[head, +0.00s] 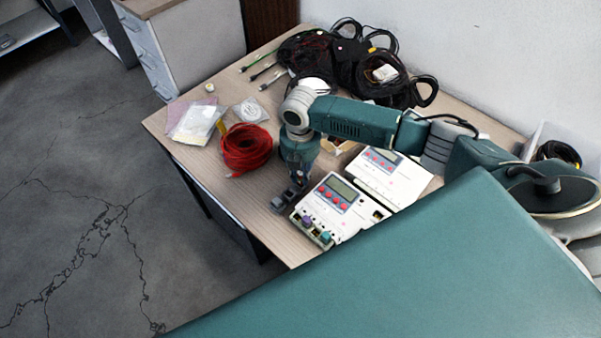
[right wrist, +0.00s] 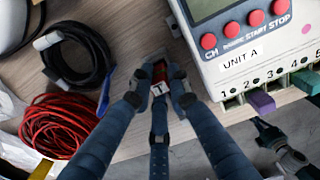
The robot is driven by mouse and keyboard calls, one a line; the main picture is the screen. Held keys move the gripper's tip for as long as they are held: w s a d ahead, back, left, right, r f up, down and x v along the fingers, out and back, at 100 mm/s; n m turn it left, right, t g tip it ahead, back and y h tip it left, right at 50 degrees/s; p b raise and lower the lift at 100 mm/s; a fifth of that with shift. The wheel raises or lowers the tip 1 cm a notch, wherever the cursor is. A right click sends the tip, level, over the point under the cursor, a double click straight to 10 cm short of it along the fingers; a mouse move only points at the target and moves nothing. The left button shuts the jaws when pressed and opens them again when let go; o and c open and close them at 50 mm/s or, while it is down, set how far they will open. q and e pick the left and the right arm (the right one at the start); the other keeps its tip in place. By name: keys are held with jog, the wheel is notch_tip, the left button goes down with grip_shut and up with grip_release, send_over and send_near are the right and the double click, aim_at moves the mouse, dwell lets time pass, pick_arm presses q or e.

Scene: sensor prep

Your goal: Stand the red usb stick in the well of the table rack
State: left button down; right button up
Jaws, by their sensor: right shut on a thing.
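My right gripper (head: 290,196) points down at the table, just left of the near white unit. In the right wrist view its fingertips (right wrist: 158,82) are shut on the red usb stick (right wrist: 160,70), whose pale metal end faces the camera. The fingers hide much of the stick. A small dark grey block shape (head: 279,204) shows at the fingertips in the head view; I cannot tell whether it is the table rack or part of my fingers. I cannot make out the well, or whether the stick is inside it.
The white unit marked UNIT A (right wrist: 245,65) stands close right of the gripper, with purple (right wrist: 261,101) and teal (right wrist: 305,82) sticks in its front slots. A red cable coil (head: 246,148) lies left. Black cables (head: 350,60) fill the back. The table's front-left edge is near.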

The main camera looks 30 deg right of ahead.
jog(key=shift+f+p, duration=0.3)
jog(key=shift+f, duration=0.15)
dwell(1.2)
jog(key=o, duration=1.1)
jog(key=shift+r, duration=0.1)
notch_tip(320, 180, up, 7)
jog(key=p, duration=0.7)
